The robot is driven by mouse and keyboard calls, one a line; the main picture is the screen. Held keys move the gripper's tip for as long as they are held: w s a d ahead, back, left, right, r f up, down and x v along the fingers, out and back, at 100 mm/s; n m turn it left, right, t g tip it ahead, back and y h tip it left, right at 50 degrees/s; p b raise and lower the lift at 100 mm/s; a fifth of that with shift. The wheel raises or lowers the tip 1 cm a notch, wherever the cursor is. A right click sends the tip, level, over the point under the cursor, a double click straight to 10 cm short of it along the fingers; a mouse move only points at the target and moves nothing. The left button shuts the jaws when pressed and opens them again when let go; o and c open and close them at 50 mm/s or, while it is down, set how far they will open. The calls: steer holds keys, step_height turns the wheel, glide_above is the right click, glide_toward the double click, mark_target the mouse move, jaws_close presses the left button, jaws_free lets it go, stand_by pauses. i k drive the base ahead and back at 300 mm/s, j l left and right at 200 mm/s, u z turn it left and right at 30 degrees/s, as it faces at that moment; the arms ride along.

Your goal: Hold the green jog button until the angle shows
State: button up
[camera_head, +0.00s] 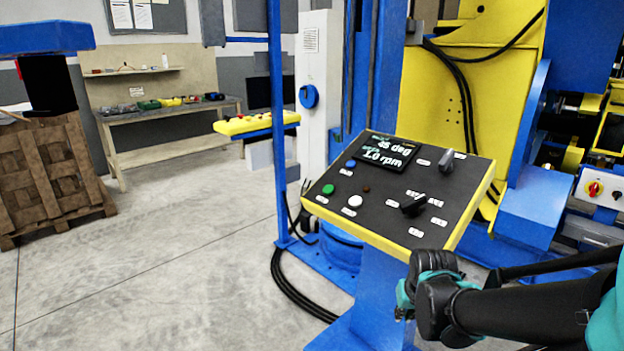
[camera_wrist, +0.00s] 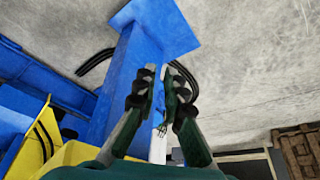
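The control panel (camera_head: 385,228) is a tilted black face with a yellow rim on a blue pedestal. Its green button (camera_head: 328,189) is at the left, uncovered and untouched. The display (camera_head: 383,153) shows a blurred angle, perhaps 45 deg, above 1.0 rpm. In the head view the black and teal end of my arm is at the panel's lower right corner, apart from the button; the fingertips are not clear there. In the wrist view my gripper (camera_wrist: 158,72) has its fingers together with only a thin gap and nothing visibly held. The pedestal (camera_wrist: 138,55) shows behind them.
A white button (camera_head: 354,201), a blue button (camera_head: 351,163) and black knobs (camera_head: 413,205) share the panel. A blue post (camera_head: 277,110) stands behind its left side. The yellow and blue machine (camera_head: 430,95) is behind. Floor at left is clear.

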mark_target(329, 189)
steer(key=i+j+z, duration=0.1)
steer(key=j, duration=0.55)
steer(key=j+z, duration=0.1)
steer(key=j, duration=0.6)
steer(key=i, duration=0.05)
